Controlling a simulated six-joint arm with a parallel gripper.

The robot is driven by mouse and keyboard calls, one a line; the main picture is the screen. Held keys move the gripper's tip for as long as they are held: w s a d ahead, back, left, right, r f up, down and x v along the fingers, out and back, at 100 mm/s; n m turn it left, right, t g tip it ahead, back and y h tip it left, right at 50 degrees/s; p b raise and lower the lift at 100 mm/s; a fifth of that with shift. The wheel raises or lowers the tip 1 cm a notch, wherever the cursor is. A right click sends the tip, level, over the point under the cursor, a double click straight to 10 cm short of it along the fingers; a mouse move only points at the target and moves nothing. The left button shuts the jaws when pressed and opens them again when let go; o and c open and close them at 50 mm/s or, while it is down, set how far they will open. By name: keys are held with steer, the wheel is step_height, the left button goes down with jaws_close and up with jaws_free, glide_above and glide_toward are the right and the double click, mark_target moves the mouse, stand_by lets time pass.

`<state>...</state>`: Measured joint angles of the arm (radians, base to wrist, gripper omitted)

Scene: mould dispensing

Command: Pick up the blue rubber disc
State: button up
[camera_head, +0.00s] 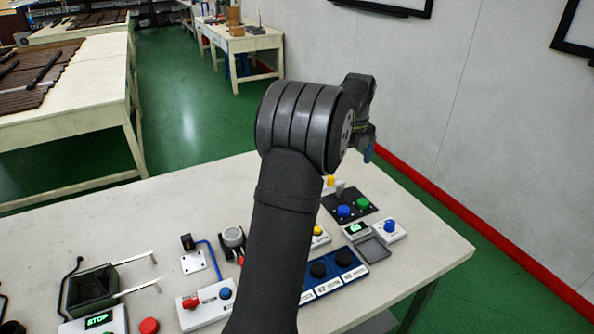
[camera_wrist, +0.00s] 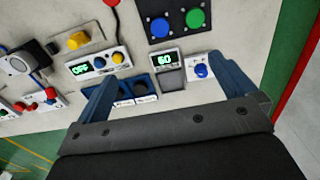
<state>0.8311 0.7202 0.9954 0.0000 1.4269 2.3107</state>
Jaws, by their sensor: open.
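A round blue piece (camera_head: 344,211) sits on a dark square plate (camera_head: 352,196) beside a round green piece (camera_head: 363,203). In the wrist view the blue piece (camera_wrist: 160,27) and green piece (camera_wrist: 194,18) lie at top centre. I cannot tell whether the blue piece is a rubber disc or a button. My gripper (camera_head: 368,152) hangs above the right part of the table, partly behind my arm. In the wrist view its two blue fingers (camera_wrist: 162,68) are wide apart with nothing between them, well above the table.
A small display (camera_wrist: 165,58) reads 60, with a grey tray (camera_wrist: 171,80) below it. A white box with a blue knob (camera_head: 390,228) stands at right. A blue rack (camera_head: 335,272) with black round parts is in front. The table's right edge and the wall are close.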

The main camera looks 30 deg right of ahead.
steer(key=c, duration=0.8)
steer(key=shift+c, duration=0.2)
steer(key=n+h, duration=0.3)
steer(key=n, duration=1.7)
glide_toward(344, 209)
steer(key=f, duration=0.2)
steer(key=s+f, duration=0.1)
steer(key=shift+d+f+t, duration=0.15)
steer(key=shift+d+t, duration=0.15)
steer(key=shift+d, duration=0.05)
steer(key=shift+w+x, duration=0.2)
steer(key=shift+x, duration=1.1)
steer(key=shift+w+x, duration=0.15)
steer(key=shift+x, duration=1.1)
